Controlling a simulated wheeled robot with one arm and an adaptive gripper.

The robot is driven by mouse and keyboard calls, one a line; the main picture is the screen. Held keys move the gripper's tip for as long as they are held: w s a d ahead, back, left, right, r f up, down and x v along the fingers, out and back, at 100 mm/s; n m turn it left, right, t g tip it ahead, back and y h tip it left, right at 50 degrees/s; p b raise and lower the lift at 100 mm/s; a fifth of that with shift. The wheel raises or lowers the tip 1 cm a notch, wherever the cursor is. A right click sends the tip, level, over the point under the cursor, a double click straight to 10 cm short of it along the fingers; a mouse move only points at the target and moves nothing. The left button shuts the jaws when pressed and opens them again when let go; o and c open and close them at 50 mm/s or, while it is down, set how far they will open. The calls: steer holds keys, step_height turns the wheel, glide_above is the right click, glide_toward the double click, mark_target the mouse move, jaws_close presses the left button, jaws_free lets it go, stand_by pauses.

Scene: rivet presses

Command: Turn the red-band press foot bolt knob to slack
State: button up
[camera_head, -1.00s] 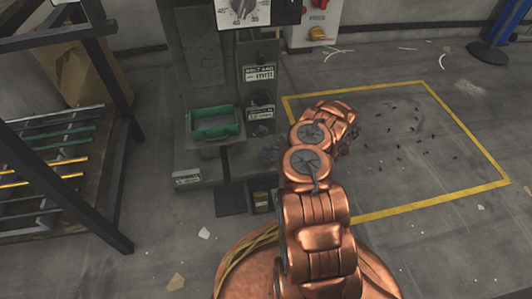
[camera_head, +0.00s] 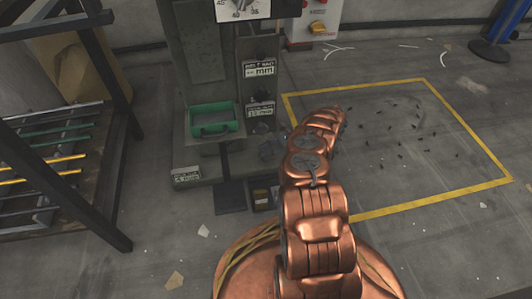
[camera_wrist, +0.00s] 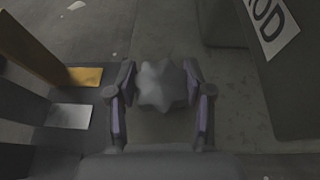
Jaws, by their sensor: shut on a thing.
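A grey lobed knob (camera_wrist: 163,86) sits in the middle of the wrist view. My gripper (camera_wrist: 160,92) has one finger on each side of it and is shut on it. In the head view my copper arm hides most of the gripper, and only dark parts show beside the foot of the press. The press (camera_head: 205,55) is a dark green-grey machine with a dial, white label plates and a green tray (camera_head: 213,120). No red band is clear in either view, and the knob's setting cannot be read.
A dark rack with coloured rods (camera_head: 50,150) stands at left. A black pedal plate (camera_head: 230,196) lies before the press. A yellow floor outline (camera_head: 405,208) with small dark bits inside is at right. A red and white switch box (camera_head: 315,20) stands behind.

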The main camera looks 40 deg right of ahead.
steer(key=shift+n+g+y+b, duration=0.3)
steer(key=shift+n+g, duration=0.3)
steer(key=shift+g, duration=0.1)
stand_by(0.3)
steer(key=o, duration=1.2)
steer(key=shift+c, duration=0.2)
steer(key=shift+r+m+t+p, duration=0.1)
steer(key=shift+m+t+p, duration=0.25)
steer(key=shift+m+t, duration=0.2)
steer(key=shift+m+t+p, duration=0.3)
steer(key=shift+m+t, duration=0.15)
steer(key=shift+t+h, duration=0.3)
steer(key=shift+h, duration=0.1)
steer(key=shift+m+t+h+p, duration=0.45)
steer(key=shift+m+t, duration=0.35)
steer(key=shift+m, duration=0.1)
